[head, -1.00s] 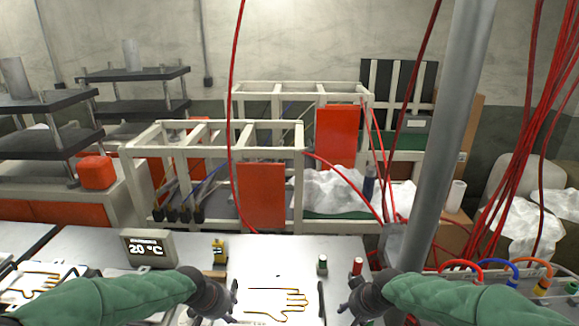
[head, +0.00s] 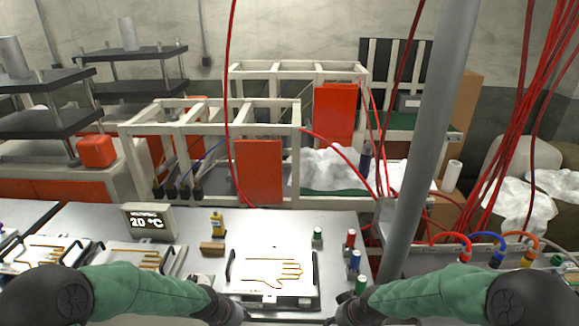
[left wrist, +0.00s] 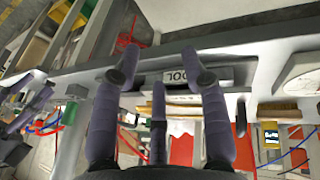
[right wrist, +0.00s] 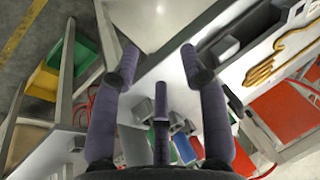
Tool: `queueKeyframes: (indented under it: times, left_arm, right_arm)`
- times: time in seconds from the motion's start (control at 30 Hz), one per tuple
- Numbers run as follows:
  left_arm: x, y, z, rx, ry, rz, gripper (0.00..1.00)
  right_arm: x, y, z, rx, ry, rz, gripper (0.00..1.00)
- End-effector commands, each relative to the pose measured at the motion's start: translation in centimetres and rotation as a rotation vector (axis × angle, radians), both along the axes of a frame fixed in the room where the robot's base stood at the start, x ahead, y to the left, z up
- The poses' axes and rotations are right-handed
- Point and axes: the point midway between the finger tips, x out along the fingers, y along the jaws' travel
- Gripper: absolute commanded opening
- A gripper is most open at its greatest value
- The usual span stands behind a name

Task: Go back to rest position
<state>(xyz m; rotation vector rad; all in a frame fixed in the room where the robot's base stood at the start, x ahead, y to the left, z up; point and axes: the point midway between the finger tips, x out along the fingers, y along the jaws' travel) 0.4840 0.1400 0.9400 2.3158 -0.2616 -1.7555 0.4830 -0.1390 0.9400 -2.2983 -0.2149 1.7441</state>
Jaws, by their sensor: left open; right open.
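My left gripper (left wrist: 160,65) is open and empty in the left wrist view, its purple-grey fingers apart. My right gripper (right wrist: 162,60) is open and empty in the right wrist view. In the head view both arms, in green sleeves, come in low at the bottom edge, and the fingertips are cut off or hidden there. The left hand is at the lower left of a white plate (head: 240,283) with a golden hand outline (head: 275,272). The right hand is at the plate's lower right. Neither gripper touches the plate as far as I can see.
More hand plates (head: 135,258) lie at the left. A grey post (head: 430,150) rises at the right.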

Motion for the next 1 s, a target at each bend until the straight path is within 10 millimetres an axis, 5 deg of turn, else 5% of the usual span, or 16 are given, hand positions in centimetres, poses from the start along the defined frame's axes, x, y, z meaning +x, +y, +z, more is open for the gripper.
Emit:
queueKeyframes:
  times: [0.2,0.5,0.7,1.0]
  left_arm:
    - [-5.3,-1.8,-8.8,-0.052,0.103,0.025,0.44]
    - [-14.3,-3.5,-17.8,-0.088,0.228,0.085,0.44]
    - [-18.6,-4.0,-20.5,-0.088,0.279,0.115,0.44]
    - [-19.8,-4.1,-21.1,-0.085,0.291,0.122,0.44]
  right_arm:
    - [-5.2,1.9,-8.7,0.057,0.1,-0.011,0.44]
    - [-14.1,3.5,-17.7,0.095,0.221,-0.057,0.44]
    - [-18.4,4.0,-20.5,0.093,0.271,-0.079,0.44]
    - [-19.6,4.0,-21.1,0.089,0.283,-0.084,0.44]
